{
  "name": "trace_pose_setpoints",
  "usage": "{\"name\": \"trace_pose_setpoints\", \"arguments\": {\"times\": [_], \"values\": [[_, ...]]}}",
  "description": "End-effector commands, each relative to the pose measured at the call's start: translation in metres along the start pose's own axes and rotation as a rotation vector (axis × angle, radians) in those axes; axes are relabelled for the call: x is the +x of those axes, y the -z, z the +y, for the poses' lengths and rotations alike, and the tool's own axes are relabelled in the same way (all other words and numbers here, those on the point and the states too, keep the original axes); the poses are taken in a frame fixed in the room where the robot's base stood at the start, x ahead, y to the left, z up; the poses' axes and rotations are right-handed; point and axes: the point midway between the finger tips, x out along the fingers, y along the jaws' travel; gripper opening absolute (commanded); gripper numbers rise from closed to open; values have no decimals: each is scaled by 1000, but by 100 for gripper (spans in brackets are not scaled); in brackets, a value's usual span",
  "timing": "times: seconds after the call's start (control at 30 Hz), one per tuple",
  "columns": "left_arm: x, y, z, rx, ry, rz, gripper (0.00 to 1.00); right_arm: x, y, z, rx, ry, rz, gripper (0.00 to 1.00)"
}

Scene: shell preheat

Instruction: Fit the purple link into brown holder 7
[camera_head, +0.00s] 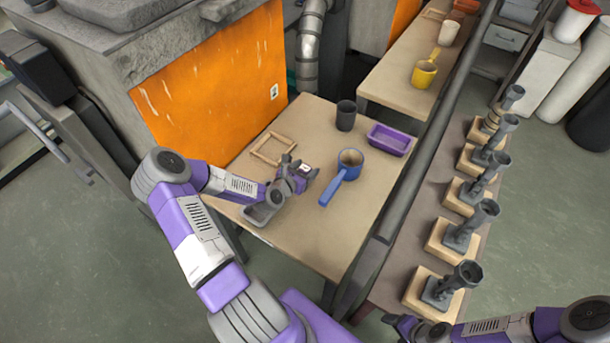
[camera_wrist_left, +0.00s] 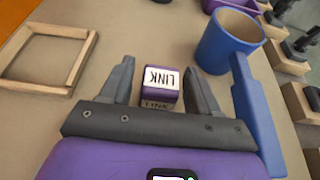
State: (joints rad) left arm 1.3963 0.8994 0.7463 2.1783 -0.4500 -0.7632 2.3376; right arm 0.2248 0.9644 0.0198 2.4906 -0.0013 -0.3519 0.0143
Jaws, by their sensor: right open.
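The purple link (camera_wrist_left: 161,82) is a small block with white "LINK" labels, on the tan table in the left wrist view. My left gripper (camera_wrist_left: 160,75) is open, its fingers on either side of the link with gaps visible. In the head view my left gripper (camera_head: 300,168) is low over the table, and the link (camera_head: 305,168) shows as a small pale label there. My right gripper (camera_head: 405,322) is open at the bottom edge, near the closest holder. Several light wooden blocks with dark grey upright fittings, such as the closest (camera_head: 418,296), line the right bench. No number is readable.
Close to the left gripper are a blue mug-like pot (camera_head: 350,160) with a long handle, a wooden frame (camera_head: 272,149) and a grey tray (camera_head: 262,214). A dark cup (camera_head: 346,115) and purple tray (camera_head: 390,139) stand farther back. A dark rail (camera_head: 420,160) separates table and bench.

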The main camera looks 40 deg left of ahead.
Motion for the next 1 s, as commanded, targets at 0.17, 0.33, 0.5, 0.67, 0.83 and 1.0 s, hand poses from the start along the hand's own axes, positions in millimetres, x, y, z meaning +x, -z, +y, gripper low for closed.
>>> {"name": "trace_pose_setpoints", "arguments": {"times": [0.17, 0.33, 0.5, 0.67, 0.83, 1.0], "values": [[0, 0, 0, 0, 0, 0, 33, 0, 0, 0, 0, 0, 0, 74], [0, 0, 0, 0, 1, 0, 7, 0, 0, 0, 0, 0, 0, 74], [0, 0, 0, 1, 1, -1, 0, 0, 0, 0, 0, 0, 0, 74], [-4, -10, 0, 2, 0, -3, 0, -4, 0, -2, 0, 0, 0, 74], [-17, -40, 0, 4, -1, -2, 0, -19, -1, -7, 0, 0, 0, 74], [-30, -72, 0, 4, 0, -2, 0, -32, -1, -12, 0, 0, 0, 74]]}}
